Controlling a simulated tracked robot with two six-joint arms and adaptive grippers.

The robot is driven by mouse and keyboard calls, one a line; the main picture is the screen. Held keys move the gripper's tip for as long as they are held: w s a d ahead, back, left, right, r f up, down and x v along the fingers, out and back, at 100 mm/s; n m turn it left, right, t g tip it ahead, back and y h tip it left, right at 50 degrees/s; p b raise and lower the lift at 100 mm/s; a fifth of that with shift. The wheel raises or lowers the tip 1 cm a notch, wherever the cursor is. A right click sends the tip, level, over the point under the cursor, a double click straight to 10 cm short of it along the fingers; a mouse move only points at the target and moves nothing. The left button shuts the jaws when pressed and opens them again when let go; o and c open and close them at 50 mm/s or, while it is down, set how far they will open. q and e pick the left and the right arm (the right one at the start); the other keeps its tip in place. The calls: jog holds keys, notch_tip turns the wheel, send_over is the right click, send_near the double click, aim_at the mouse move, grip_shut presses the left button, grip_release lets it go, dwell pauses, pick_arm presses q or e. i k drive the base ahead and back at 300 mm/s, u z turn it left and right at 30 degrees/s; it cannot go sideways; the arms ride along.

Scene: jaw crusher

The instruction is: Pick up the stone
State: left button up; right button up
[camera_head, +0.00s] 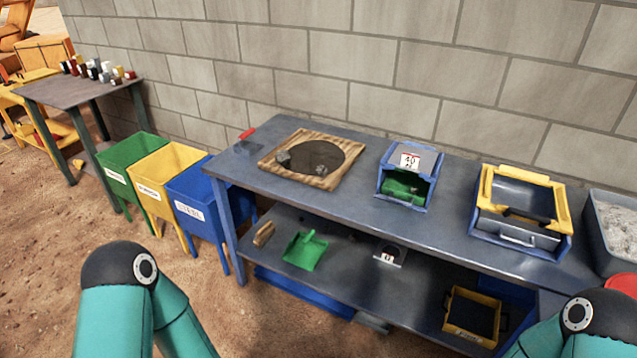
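Two small grey lumps that look like stones lie on a dark round patch on the wooden board (340,146). The left stone (283,157) is the lighter and clearer one. The other stone (321,169) is darker and sits near the patch's front edge. The board rests on the top of the blue-grey workbench (355,203). Only the teal and black links of my arms show, at the bottom left and bottom right. Neither of my grippers is in view.
A blue bin labelled 40 (409,178) and a yellow-rimmed box (519,208) stand right of the board. Green, yellow and blue bins (165,170) stand left of the bench. The lower shelf holds a green dustpan (305,250).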

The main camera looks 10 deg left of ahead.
aim_at(321, 171)
jog(key=u, duration=0.5)
jog(key=i, duration=0.95)
jog(key=z, duration=0.05)
